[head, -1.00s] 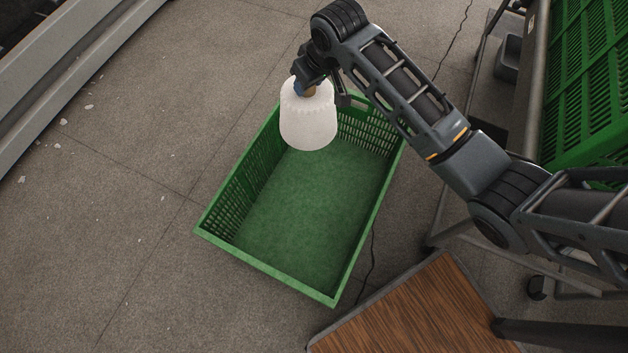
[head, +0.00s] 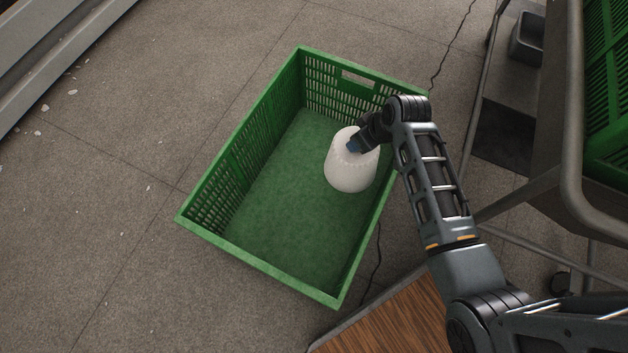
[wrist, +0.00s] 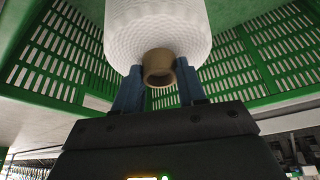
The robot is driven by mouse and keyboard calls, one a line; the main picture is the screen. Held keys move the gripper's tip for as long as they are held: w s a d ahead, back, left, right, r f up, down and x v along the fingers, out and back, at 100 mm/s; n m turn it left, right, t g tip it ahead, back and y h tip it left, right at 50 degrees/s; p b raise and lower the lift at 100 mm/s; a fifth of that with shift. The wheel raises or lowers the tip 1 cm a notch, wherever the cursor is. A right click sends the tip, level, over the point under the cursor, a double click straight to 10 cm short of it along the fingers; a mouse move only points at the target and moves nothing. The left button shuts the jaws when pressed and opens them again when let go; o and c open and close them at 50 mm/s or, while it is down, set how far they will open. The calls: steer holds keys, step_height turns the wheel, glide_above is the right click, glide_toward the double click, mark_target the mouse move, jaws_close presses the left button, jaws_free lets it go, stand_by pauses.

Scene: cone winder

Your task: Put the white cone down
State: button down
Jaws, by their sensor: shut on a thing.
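The white cone (head: 351,170) is inside the green crate (head: 262,267), near its right wall, with its narrow end up towards my gripper. I cannot tell whether its base touches the crate floor. My gripper (head: 354,145) reaches over the crate's right rim and is shut on the cone's narrow end. In the wrist view, the blue fingertips of my gripper (wrist: 158,92) stand either side of the brown tube end (wrist: 159,68) below the white cone (wrist: 155,30). The slotted walls of the crate (wrist: 262,62) show around it.
The crate floor (head: 290,215) is bare to the left and front of the cone. A wooden-topped surface (head: 400,315) stands close to the crate's near right corner. A metal-framed cart (head: 575,150) with green panels is at the right.

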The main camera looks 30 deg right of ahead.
steer(key=shift+s+f, duration=0.25)
steer(key=shift+f, duration=0.1)
steer(key=shift+a+f, duration=0.1)
steer(key=shift+f, duration=0.1)
steer(key=w+a+f+b, duration=0.5)
steer(key=a+f+b, duration=0.3)
steer(key=a+f, duration=0.2)
steer(key=shift+f, duration=0.45)
steer(key=c, duration=0.6)
jaws_free()
steer(key=shift+f, duration=0.1)
steer(key=shift+c, duration=0.2)
